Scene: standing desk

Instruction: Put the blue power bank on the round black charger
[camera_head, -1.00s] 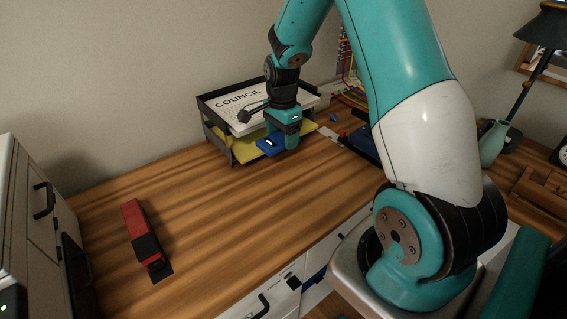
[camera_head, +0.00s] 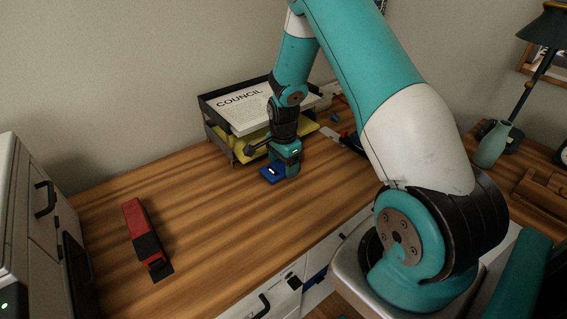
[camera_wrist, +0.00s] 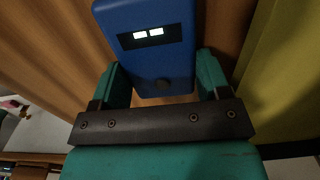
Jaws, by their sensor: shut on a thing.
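The blue power bank (camera_head: 271,174) is in my gripper (camera_head: 284,168), low over the wooden desk in front of the paper tray. I cannot tell whether it touches the desk. I cannot make out the round black charger in either view.
A black letter tray (camera_head: 213,112) with white and yellow papers stands against the wall behind my gripper. A red and black stapler (camera_head: 146,238) lies at the left. Wooden desk between them is clear. A lamp (camera_head: 543,60) and green vase (camera_head: 492,145) stand at right.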

